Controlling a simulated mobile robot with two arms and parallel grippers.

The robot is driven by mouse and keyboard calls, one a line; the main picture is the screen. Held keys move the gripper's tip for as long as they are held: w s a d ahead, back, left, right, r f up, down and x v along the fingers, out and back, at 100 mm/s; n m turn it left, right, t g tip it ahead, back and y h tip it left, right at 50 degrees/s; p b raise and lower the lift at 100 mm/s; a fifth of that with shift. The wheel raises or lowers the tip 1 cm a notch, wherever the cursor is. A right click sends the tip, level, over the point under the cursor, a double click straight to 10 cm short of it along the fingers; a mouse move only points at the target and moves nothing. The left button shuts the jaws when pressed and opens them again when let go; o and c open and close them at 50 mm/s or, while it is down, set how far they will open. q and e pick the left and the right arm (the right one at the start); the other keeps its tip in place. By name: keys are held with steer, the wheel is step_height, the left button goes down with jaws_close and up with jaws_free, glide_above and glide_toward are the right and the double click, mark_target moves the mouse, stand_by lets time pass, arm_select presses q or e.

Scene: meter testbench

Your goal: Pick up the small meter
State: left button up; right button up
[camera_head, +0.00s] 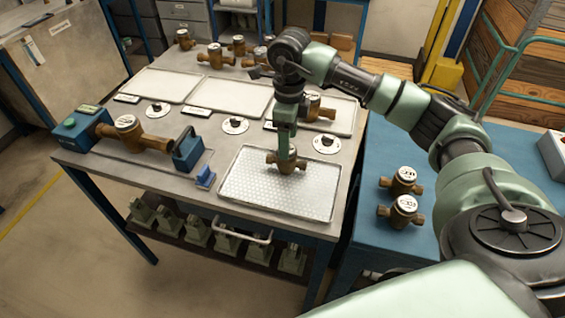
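A small brass meter (296,164) sits on the dotted front tray (250,195). My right arm reaches in from the right, and its gripper (285,167) points straight down at this meter. The fingers overlap the meter's top and front and hide part of it. I cannot tell whether they are closed on it. The meter looks to be resting on the tray. Two more small meters, one behind (405,179) and one in front (404,208), stand on the blue table at the right. My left gripper is not in view.
A longer brass meter (126,125) is mounted between blue clamps at the left of the bench. Another meter (317,107) sits on the right rear tray. Two rear trays, left (160,85) and middle (229,97), are empty. Several meters stand along the back edge.

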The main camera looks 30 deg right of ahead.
steer(key=shift+s+f, duration=0.2)
steer(key=shift+f, duration=0.4)
steer(key=f+p, duration=0.1)
steer(key=f, duration=0.1)
steer(key=f+p, duration=0.1)
steer(key=f, duration=0.1)
steer(key=f+p, duration=0.1)
steer(key=f, duration=0.1)
steer(key=shift+w+f, duration=0.15)
steer(key=shift+w, duration=0.15)
steer(key=shift+f, duration=0.35)
steer(key=shift+w, duration=0.1)
jaws_close()
